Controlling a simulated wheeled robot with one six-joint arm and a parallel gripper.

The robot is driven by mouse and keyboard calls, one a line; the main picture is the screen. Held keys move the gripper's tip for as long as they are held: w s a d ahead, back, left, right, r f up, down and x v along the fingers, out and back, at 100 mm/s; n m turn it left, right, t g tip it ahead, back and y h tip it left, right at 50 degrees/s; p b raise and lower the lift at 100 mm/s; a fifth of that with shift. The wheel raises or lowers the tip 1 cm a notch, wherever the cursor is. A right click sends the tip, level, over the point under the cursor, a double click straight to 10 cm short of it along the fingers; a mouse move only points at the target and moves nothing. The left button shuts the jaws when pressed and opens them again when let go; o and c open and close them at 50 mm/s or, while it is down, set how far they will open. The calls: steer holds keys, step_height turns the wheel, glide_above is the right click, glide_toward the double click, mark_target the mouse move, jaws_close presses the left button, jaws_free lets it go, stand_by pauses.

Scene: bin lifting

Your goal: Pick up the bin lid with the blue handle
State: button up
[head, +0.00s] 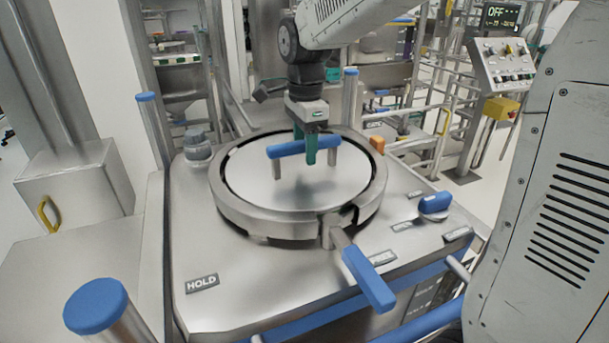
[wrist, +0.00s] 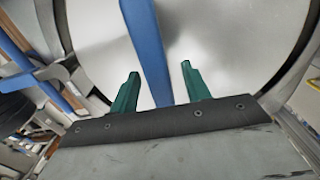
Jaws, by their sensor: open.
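The round silver bin lid (head: 310,195) lies inside a metal ring on top of the machine. Its blue handle (head: 278,150) is a raised bar on two short metal posts. My gripper (head: 305,150) points down at the handle, with its green fingers at the bar near its middle. In the wrist view the handle (wrist: 147,45) runs between the two open green fingers (wrist: 157,80), nearer the left one. Both fingers appear apart from the bar. The lid (wrist: 205,40) fills the background there.
A clamp lever with a blue grip (head: 368,280) sticks out from the ring's front. A blue knob (head: 435,204) sits at the right of the steel top. Blue-capped posts (head: 95,305) stand around it. A control panel (head: 500,60) is at the back right.

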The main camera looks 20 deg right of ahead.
jaws_close()
steer(key=shift+r, duration=0.1)
stand_by(1.4)
